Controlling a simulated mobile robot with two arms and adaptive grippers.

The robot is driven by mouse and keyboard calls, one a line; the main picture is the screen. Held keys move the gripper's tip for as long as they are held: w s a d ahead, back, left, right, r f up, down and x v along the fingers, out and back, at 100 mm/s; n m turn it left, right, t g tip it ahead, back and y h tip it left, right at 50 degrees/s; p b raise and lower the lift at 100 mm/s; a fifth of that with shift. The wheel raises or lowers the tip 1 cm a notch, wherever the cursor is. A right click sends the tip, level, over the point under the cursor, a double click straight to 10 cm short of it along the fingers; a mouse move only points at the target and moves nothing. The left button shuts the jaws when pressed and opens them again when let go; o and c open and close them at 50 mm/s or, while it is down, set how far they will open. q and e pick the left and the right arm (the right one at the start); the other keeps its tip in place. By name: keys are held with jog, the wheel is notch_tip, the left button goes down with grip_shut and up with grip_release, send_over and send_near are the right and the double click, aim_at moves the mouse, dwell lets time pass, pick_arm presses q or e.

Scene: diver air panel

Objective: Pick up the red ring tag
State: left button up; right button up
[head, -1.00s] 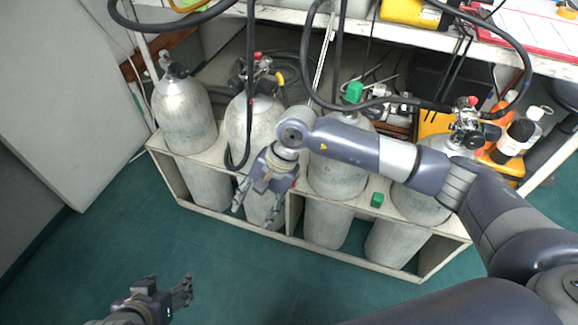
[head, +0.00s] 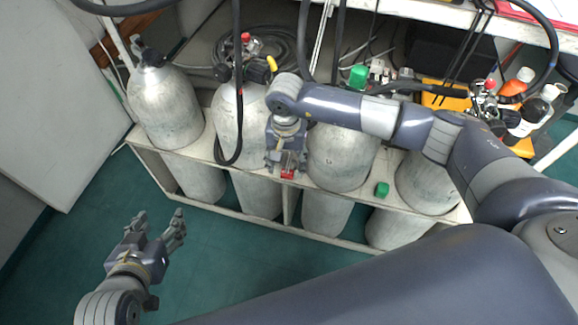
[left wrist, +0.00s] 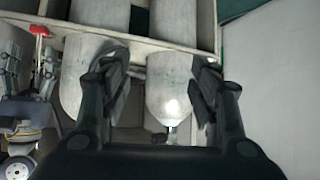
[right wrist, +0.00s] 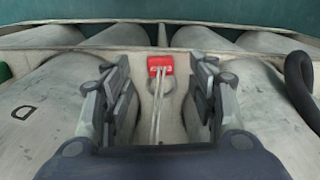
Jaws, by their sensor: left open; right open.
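The red ring tag (head: 288,174) is at the front top edge of the cylinder rack (head: 215,152), near the middle divider. In the right wrist view the red tag (right wrist: 160,64) has white lettering and a ring below it, and lies between and slightly beyond my fingertips. My right gripper (head: 287,163) is open, pointing down over the tag, with no visible grip on it. The red tag (left wrist: 40,30) also shows at the upper left of the left wrist view, by the right gripper's fingers. My left gripper (head: 159,216) is open and empty over the floor, in front of the rack.
Grey cylinders stand in the rack, one (head: 165,108) at far left. A black hose (head: 238,90) hangs beside the right gripper. A green tag (head: 382,189) is on the rack's front to the right, and a green block (head: 358,76) is behind. The green floor (head: 75,235) in front is clear.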

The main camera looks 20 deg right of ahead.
aim_at(286, 176)
notch_tip(286, 176, down, 5)
jog(key=shift+s+r+b, duration=0.1)
jog(key=shift+r+b, duration=0.1)
jog(key=shift+b, duration=0.4)
jog(key=shift+f, duration=0.15)
pick_arm(q)
jog(key=w+d+r+t+h, duration=0.1)
jog(key=w+r+t, duration=0.2)
jog(key=r, duration=0.2)
jog(key=shift+w+d+r+t, duration=0.15)
jog(key=shift+w+d+t, duration=0.15)
jog(key=shift+w+d, duration=0.1)
pick_arm(e)
jog(key=c, duration=1.1)
